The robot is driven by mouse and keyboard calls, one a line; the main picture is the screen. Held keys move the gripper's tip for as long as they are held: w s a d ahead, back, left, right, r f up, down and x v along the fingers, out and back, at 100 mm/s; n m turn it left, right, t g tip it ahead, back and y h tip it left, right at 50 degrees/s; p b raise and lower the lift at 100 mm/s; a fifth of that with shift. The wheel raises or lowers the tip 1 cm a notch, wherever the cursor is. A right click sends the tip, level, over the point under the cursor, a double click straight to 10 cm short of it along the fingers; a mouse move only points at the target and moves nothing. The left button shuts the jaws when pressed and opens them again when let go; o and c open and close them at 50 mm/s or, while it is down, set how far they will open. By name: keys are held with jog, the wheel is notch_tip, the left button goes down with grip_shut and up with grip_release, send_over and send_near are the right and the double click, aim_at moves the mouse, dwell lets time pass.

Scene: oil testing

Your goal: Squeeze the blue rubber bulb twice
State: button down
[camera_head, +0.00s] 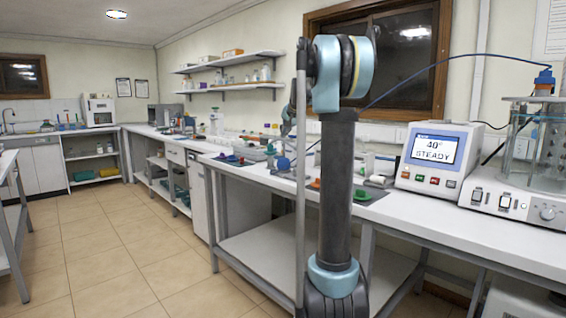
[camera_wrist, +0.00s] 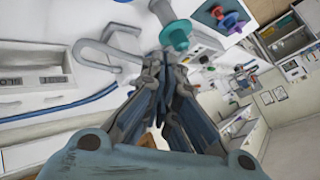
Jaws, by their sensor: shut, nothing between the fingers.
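A small round blue thing, which looks like the blue rubber bulb (camera_head: 283,163), shows on the long bench in the head view, left of my arm. In the wrist view a teal flanged piece (camera_wrist: 178,34) with a pale stem lies just beyond my fingertips; I cannot tell whether it is the bulb. My gripper (camera_wrist: 164,62) is shut and empty, its fingertips close to the teal piece. In the head view my arm hides part of the bench, and my fingertips cannot be made out clearly.
A display unit (camera_head: 437,158) reading "40° STEADY" and a glass bath (camera_head: 534,140) stand on the right. A blue tube (camera_head: 440,68) arches behind my arm. A green piece (camera_head: 362,196) sits on a dark mat. The floor (camera_head: 130,245) at left is clear.

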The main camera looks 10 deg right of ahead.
jog(key=shift+f, duration=4.25)
jog(key=shift+f, duration=1.2)
jog(key=shift+r, duration=1.3)
jog(key=shift+r, duration=2.5)
